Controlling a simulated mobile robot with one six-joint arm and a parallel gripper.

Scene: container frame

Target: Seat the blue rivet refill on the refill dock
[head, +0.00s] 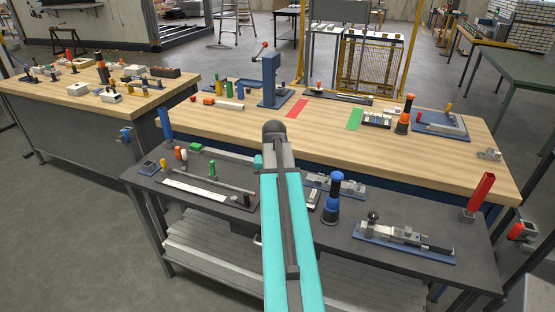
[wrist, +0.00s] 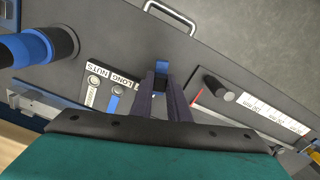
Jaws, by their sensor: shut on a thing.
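My gripper (wrist: 163,82) shows in the wrist view, its dark fingers shut on a small blue piece with a black part, likely the blue rivet refill (wrist: 161,68). The fingers hide most of it. A small tray labelled LONG and NUTS (wrist: 124,78) lies just left of the fingers, with another blue piece (wrist: 113,104) on it. I cannot tell whether this tray is the refill dock. It also shows beside my arm in the head view (head: 314,196). In the head view my turquoise arm hides the gripper and the held piece.
A blue-and-black bottle-like tool (head: 332,200) stands on the dark lower bench (head: 285,232), left in the wrist view (wrist: 42,48). A ruler plate with a rod (head: 205,191) lies left of my arm. A blue-based fixture (head: 405,242) lies right. The wooden bench (head: 440,160) rises behind.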

